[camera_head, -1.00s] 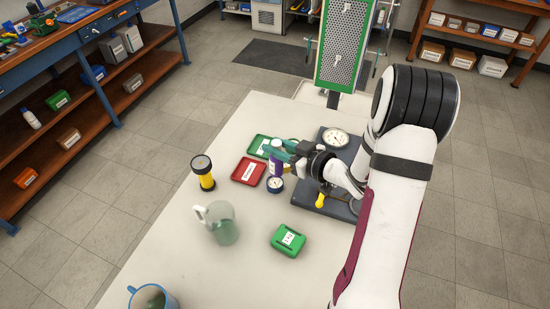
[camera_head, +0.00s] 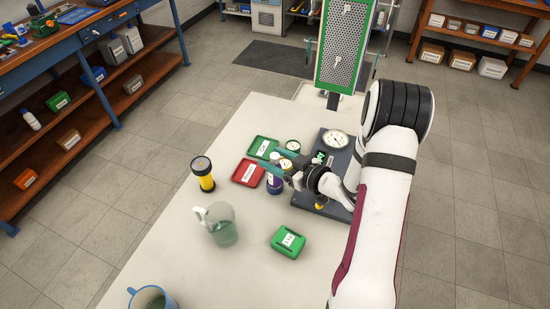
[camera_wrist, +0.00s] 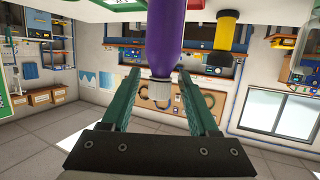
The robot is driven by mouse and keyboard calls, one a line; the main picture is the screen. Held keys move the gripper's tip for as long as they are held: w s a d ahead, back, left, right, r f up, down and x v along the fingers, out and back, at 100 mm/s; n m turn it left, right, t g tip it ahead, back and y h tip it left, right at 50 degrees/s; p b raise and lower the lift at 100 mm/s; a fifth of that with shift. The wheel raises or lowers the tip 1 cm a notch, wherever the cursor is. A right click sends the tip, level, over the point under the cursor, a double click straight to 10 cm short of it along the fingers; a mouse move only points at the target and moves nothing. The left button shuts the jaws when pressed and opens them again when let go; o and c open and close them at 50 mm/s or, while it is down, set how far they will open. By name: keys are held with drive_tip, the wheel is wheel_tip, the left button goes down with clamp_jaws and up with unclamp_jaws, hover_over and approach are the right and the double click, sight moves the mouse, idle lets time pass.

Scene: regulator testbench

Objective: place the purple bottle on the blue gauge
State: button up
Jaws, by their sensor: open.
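The purple bottle (camera_wrist: 179,35) fills the upper middle of the wrist view, with its pale cap between the fingers of my gripper (camera_wrist: 160,95). The wrist picture is upside down. The fingers are spread, with gaps beside the cap. In the head view the bottle (camera_head: 274,184) is small and partly hidden by my gripper (camera_head: 274,164), near the red tray's right side. The blue gauge cannot be made out clearly; it seems to be at the bottle's foot. I cannot tell whether the bottle rests squarely on it.
A red tray (camera_head: 248,173) and a green tray (camera_head: 262,147) lie left of the gripper. A yellow-black flashlight (camera_head: 203,175) stands further left. A glass jug (camera_head: 222,226) and a green case (camera_head: 288,242) are in front. A dark plate with a dial (camera_head: 335,139) lies behind.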

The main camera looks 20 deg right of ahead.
drive_tip(key=shift+r, duration=0.15)
drive_tip(key=s+d+r+m+g+h, duration=0.6)
drive_tip(key=s+d+r+h, duration=0.15)
drive_tip(key=s+h, duration=0.2)
drive_tip(key=s+a+r+m+g+y, duration=0.2)
drive_tip(key=s+a+g, duration=0.1)
drive_tip(key=s+a, duration=0.8)
drive_tip(key=s+a+r+m+g+y, duration=0.2)
drive_tip(key=s+a+g+y, duration=0.1)
drive_tip(key=s+a, duration=0.8)
drive_tip(key=shift+g, duration=0.8)
